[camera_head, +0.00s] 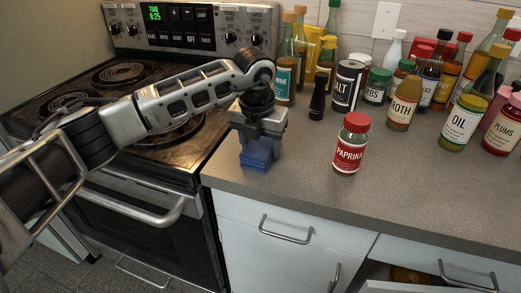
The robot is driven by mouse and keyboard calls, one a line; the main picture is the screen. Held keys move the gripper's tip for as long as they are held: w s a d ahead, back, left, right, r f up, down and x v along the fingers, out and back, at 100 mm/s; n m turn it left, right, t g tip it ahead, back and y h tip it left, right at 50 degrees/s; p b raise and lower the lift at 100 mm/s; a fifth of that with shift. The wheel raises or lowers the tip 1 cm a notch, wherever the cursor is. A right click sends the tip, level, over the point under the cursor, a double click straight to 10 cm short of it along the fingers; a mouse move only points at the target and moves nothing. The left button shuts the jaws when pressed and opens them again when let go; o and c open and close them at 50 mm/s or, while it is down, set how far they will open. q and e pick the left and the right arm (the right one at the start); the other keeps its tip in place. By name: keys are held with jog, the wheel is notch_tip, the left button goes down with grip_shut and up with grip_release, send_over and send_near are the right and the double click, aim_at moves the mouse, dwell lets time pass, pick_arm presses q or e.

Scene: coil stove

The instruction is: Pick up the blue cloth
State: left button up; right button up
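The blue cloth (259,158) is a small blue piece on the grey counter, near its front left corner beside the stove. My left gripper (259,143) points down directly over the cloth, and its lower end meets the cloth's top in this view. The fingers hide part of the cloth. I cannot tell whether they are closed on it. My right gripper is not in view.
A red-capped paprika jar (350,143) stands to the right of the cloth. A black pepper mill (317,98) and several bottles and jars stand behind it. The coil stove (122,74) is on the left. A drawer (425,268) at lower right is open.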

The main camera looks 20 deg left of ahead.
aim_at(262, 145)
pick_arm(q)
jog(key=shift+r, duration=0.1)
jog(key=shift+r, duration=0.2)
jog(key=r, duration=0.3)
jog(key=shift+s+d+r, duration=0.1)
jog(key=shift+s, duration=0.1)
jog(key=s+d+r+b, duration=0.3)
jog(key=s+r, duration=0.6)
jog(key=s, duration=0.4)
jog(key=shift+d+r, duration=0.15)
jog(key=shift+d, duration=0.25)
